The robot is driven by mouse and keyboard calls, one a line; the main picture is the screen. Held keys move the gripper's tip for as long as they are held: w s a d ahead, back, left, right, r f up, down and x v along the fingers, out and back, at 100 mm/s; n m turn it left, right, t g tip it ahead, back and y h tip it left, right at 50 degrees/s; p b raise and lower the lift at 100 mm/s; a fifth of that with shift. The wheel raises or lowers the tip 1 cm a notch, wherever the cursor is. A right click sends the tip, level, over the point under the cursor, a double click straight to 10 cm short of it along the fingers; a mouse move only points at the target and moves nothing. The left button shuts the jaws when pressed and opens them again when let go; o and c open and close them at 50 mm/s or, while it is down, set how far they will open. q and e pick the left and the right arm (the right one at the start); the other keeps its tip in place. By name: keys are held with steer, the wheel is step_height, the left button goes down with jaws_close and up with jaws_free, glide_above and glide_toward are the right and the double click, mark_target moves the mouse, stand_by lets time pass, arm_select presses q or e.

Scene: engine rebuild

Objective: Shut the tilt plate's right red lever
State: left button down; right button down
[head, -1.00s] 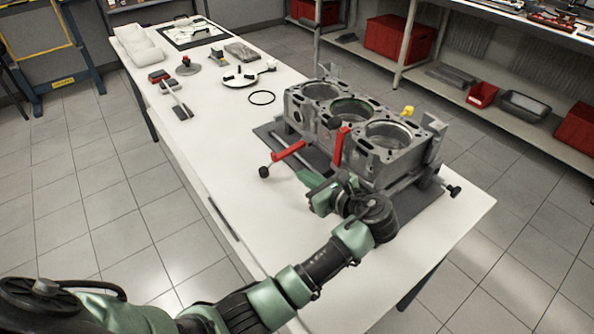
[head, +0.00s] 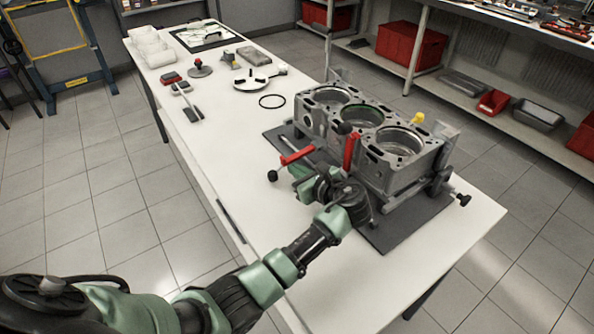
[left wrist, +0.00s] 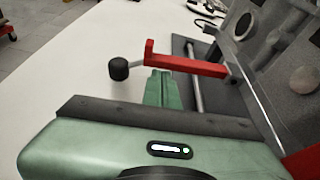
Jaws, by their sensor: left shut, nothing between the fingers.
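The tilt plate's right red lever (head: 350,152) stands upright against the near side of the engine block (head: 372,138), its black knob at the top. The left red lever (head: 298,156) sticks out toward the left, its black knob (head: 272,176) over the table; in the left wrist view this lever (left wrist: 190,64) lies beyond my fingers. My left gripper (head: 300,172) is shut and empty, low between the two levers, beside the block; its green fingers (left wrist: 158,88) also show in the wrist view. A red part (left wrist: 303,163) shows at that view's lower right corner. My right gripper is out of view.
The block stands over a dark mat (head: 400,228) on the white table (head: 245,165). A black ring (head: 272,101), a white round plate (head: 254,83) and small tools lie farther back. The table left of the levers is clear.

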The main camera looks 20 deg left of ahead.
mark_target(296, 158)
arm_select(q)
steer(key=shift+r+m+p, duration=0.4)
steer(key=shift+r+p, duration=0.2)
steer(key=shift+p, duration=0.95)
step_height(296, 158, up, 3)
steer(key=m+g+y+p, duration=0.1)
steer(key=m+p, duration=0.1)
steer(key=p, duration=0.5)
steer(key=shift+r+g+p, duration=0.15)
steer(key=shift+g+p, duration=0.25)
steer(key=shift+w+d+r+p, duration=0.15)
steer(key=shift+r+p, duration=0.2)
steer(key=shift+p, duration=0.4)
steer(key=shift+w+r+p, duration=0.15)
steer(key=shift+r+p, duration=0.2)
steer(key=shift+p, duration=0.35)
